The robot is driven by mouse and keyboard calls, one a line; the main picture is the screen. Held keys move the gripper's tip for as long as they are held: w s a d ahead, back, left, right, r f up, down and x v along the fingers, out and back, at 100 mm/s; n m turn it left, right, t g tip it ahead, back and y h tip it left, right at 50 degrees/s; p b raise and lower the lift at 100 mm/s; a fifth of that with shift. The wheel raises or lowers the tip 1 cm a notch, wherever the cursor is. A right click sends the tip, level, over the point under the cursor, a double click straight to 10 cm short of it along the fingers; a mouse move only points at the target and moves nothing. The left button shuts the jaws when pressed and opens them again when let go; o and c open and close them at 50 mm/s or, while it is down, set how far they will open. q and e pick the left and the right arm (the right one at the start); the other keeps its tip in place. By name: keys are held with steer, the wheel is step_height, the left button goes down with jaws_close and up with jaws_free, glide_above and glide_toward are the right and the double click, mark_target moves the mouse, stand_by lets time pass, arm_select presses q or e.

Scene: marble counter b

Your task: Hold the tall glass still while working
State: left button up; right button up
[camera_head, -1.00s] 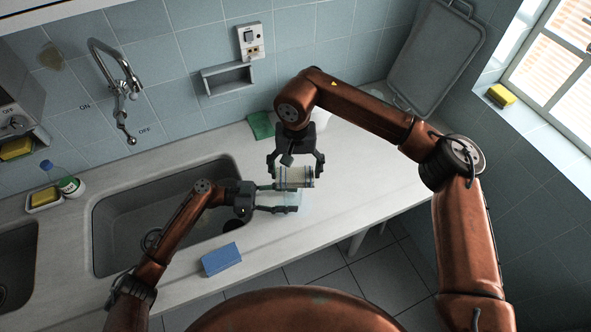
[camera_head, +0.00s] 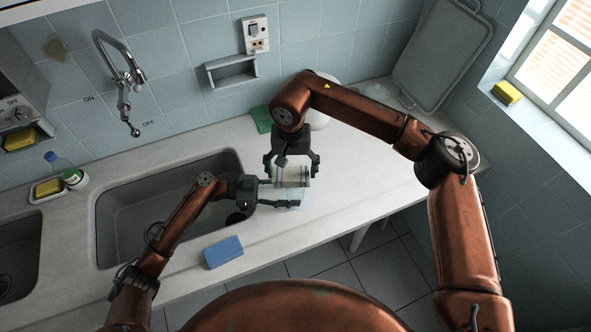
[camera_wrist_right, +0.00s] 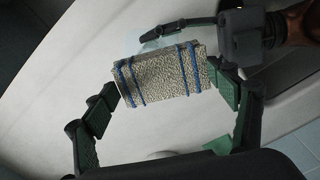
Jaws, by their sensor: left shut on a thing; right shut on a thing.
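The tall glass (camera_head: 296,199) is a faint clear shape at the counter's front edge, hard to make out. My left gripper (camera_head: 273,193) is shut on it, one finger to each side. My right gripper (camera_head: 292,165) is shut on a beige textured roll with blue bands (camera_wrist_right: 160,75), held level between its fingers. In the head view the roll (camera_head: 292,178) sits over the far part of the glass and covers some of it. Whether the two touch, I cannot tell. In the right wrist view a finger of my left gripper shows behind the roll.
The grey sink (camera_head: 125,225) opens to the left of the glass. A blue sponge (camera_head: 223,252) lies by the counter's front edge. A green pad (camera_head: 262,118) and a white round thing (camera_head: 320,119) are behind my right gripper. The counter to the right is clear.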

steer(key=shift+s+f, duration=0.1)
steer(key=shift+s, duration=0.35)
steer(key=shift+s+d+f, duration=0.1)
steer(key=shift+d+f, duration=0.1)
steer(key=shift+d, duration=0.95)
steer(key=shift+w+d, duration=0.2)
steer(key=shift+w, duration=0.9)
steer(key=shift+w+a+r, duration=0.15)
steer(key=shift+a, duration=1.15)
steer(key=shift+s+a+r, duration=0.1)
steer(key=shift+s+r, duration=0.1)
steer(key=shift+s, duration=0.45)
steer(key=shift+s+d+f, duration=0.1)
steer(key=shift+s+d, duration=0.05)
steer(key=shift+d, duration=1)
steer(key=shift+s+f, duration=0.1)
steer(key=shift+s, duration=0.25)
steer(key=shift+s+a, duration=0.1)
steer(key=shift+a, duration=0.9)
steer(key=shift+w+a, duration=0.15)
steer(key=shift+w, duration=1)
steer(key=shift+d, duration=1.15)
steer(key=shift+s+a, duration=0.15)
steer(key=shift+a, duration=0.75)
steer(key=shift+s+d, duration=0.1)
steer(key=shift+d, duration=0.8)
steer(key=shift+w+a, duration=0.2)
steer(key=shift+a, duration=0.65)
steer(key=shift+d, duration=0.1)
